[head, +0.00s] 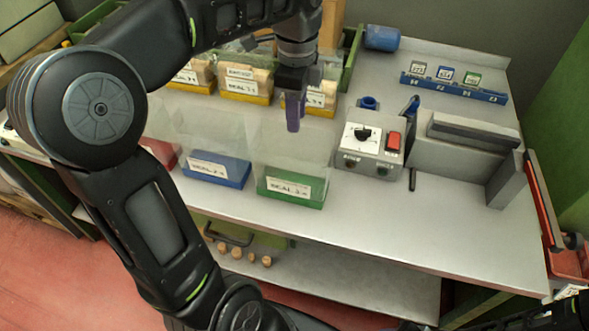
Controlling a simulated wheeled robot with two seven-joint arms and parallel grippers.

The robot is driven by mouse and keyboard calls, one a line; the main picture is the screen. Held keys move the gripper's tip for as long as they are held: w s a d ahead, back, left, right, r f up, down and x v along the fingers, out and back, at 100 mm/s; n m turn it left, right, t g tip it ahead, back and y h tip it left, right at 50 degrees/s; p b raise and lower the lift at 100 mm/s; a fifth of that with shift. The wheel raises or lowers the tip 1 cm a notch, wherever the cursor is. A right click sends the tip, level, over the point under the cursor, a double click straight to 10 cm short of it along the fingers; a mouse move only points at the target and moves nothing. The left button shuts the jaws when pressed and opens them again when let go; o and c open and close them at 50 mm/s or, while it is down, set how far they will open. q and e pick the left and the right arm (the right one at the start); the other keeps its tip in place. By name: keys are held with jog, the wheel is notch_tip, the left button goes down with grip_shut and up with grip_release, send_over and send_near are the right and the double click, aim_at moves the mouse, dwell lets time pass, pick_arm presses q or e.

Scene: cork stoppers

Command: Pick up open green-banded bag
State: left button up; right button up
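The green-banded bag (290,188) stands on the grey bench near its front edge. It has a clear upper part and a label on its green base that seems to read SEAL 3. My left gripper (293,115) points down above and behind the green band, overlapping the top of the clear film in the picture. I see its purple-grey fingers edge-on, so I cannot tell their gap or whether they touch the film. My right gripper is out of view; only dark arm parts show at the bottom right.
A blue-banded bag (215,170) stands to the left, with a red-banded one (158,152) beyond it. Yellow-banded bags of corks (243,84) stand behind. A sealing machine (368,150) with a knob and red switch is right. A blue rack (453,88) lies at the back.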

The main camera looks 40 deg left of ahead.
aim_at(297, 139)
pick_arm(q)
jog(key=shift+f, duration=1.25)
jog(key=shift+f, duration=0.1)
notch_tip(297, 139, down, 5)
jog(key=shift+w+f, duration=0.1)
jog(key=shift+w, duration=0.05)
jog(key=shift+c, duration=0.3)
grip_shut()
dwell(0.8)
